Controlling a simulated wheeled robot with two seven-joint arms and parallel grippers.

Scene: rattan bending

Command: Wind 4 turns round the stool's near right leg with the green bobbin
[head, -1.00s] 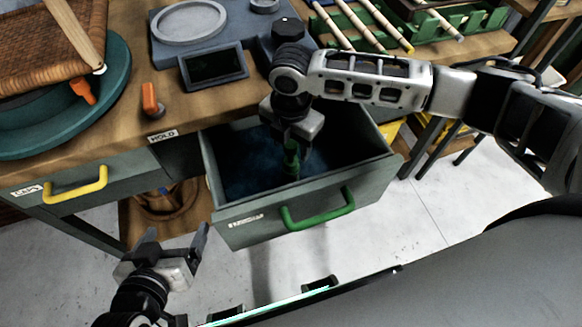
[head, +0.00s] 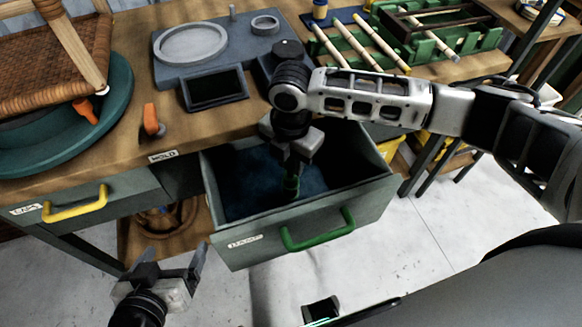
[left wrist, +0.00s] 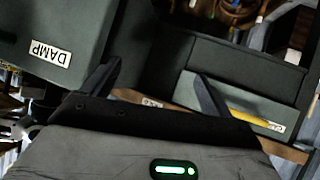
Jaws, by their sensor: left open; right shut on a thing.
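The stool (head: 72,48), with a woven rattan seat and pale wooden legs, rests on the round green turntable (head: 122,100) at the upper left in the head view and is cut off by the frame. I cannot tell which leg is the near right one. My right gripper (head: 291,171) reaches down into the open drawer and is shut on the green bobbin (head: 291,188), whose lower part is hard to make out against the dark inside. My left gripper (head: 174,262) is open and empty in front of the bench; its fingers also show in the left wrist view (left wrist: 155,82).
The open drawer (head: 380,195) has a green handle and a label reading DAMP in the left wrist view (left wrist: 50,52). A shut drawer with a yellow handle (head: 76,205) is left of it. An orange lever (head: 151,121), a grey device (head: 215,88) and a green rack (head: 470,38) occupy the bench.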

